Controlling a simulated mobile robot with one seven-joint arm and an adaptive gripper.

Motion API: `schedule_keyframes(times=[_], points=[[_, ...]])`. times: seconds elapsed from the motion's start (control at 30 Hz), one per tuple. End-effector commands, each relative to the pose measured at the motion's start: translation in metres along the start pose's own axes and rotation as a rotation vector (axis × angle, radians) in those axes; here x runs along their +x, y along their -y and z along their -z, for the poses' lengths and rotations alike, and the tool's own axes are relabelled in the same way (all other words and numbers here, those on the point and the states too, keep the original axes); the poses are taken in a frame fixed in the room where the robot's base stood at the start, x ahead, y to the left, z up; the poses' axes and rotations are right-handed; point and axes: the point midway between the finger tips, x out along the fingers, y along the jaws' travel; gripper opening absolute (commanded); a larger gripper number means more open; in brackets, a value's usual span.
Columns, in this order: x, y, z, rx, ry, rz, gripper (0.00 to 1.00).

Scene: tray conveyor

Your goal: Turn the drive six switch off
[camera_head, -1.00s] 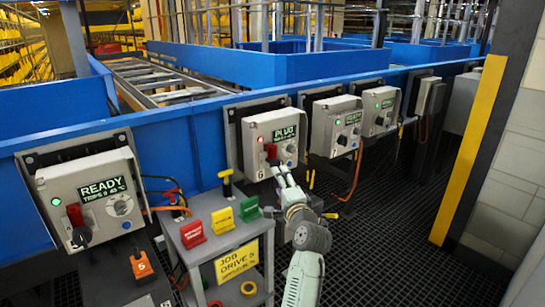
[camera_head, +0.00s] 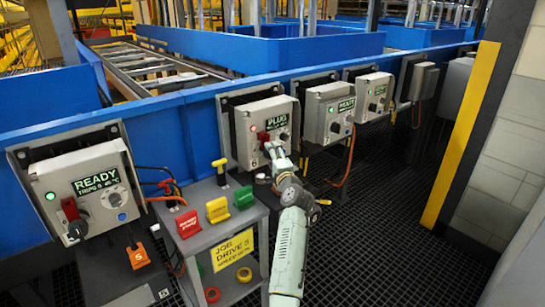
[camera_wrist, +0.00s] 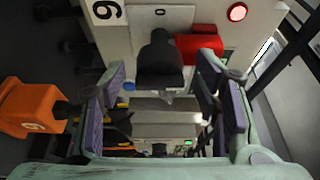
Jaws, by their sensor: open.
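The drive six box (camera_head: 246,132) is the grey box with a PLUG display and a lit red lamp. It hangs on the blue conveyor side. Its red switch part (camera_head: 263,137) shows just left of my gripper (camera_head: 275,150). Contact cannot be told. The gripper hides the box's lower right in the head view.
A grey stand (camera_head: 215,235) with red, yellow and green tags is left of my arm. A READY box (camera_head: 85,190) is at left; two more boxes (camera_head: 330,112) (camera_head: 374,97) run right. An orange plug (camera_wrist: 35,108) hangs beside my gripper. A yellow-edged post (camera_head: 462,140) stands right.

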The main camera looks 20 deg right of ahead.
Motion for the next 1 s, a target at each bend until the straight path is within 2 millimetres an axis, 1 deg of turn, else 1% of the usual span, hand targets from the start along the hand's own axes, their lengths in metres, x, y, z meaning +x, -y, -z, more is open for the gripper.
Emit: schedule_keyframes(times=[0.23, 0.9, 0.97, 1.0], points=[[0.0007, -0.0005, -0.0003, 0.000, 0.000, -0.001, 0.56], [0.0005, -0.0006, -0.0003, 0.000, 0.000, -0.001, 0.12], [0.0004, -0.0006, -0.0002, 0.000, 0.000, -0.001, 0.08], [0.0004, -0.0008, -0.0003, 0.000, 0.000, -0.001, 0.08]])
